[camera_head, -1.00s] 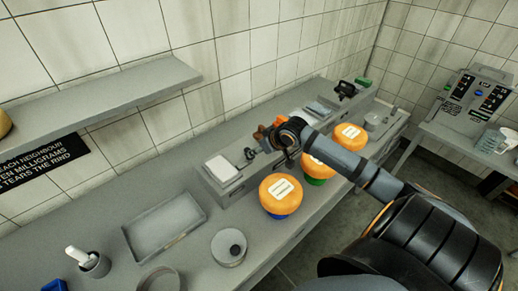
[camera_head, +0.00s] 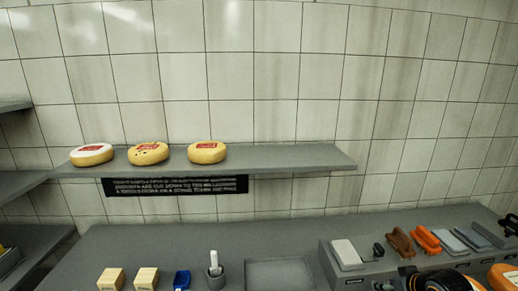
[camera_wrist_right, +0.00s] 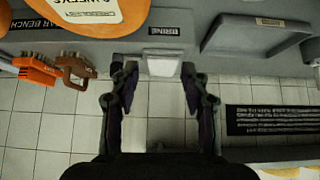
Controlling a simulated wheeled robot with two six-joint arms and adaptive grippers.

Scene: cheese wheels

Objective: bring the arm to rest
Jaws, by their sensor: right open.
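My right gripper (camera_head: 438,281) shows only in part at the bottom edge of the head view, as a dark round piece with an orange ring over the bench front. In the right wrist view my right gripper (camera_wrist_right: 154,78) has its two dark fingers wide apart with nothing held between them. A white block (camera_wrist_right: 163,65) appears beyond the fingertips there, apart from them. An orange cheese wheel (camera_head: 503,277) is cut off at the lower right of the head view; one with a white label (camera_wrist_right: 60,12) is at the wrist view's upper left. My left gripper is not seen.
Three yellow wheels (camera_head: 148,153) sit on the wall shelf (camera_head: 290,160). The grey bench (camera_head: 160,238) carries a tray (camera_head: 280,273), wooden blocks (camera_head: 110,279), a cup (camera_head: 215,280), and brown (camera_head: 400,242) and orange (camera_head: 425,239) brushes on a raised ledge.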

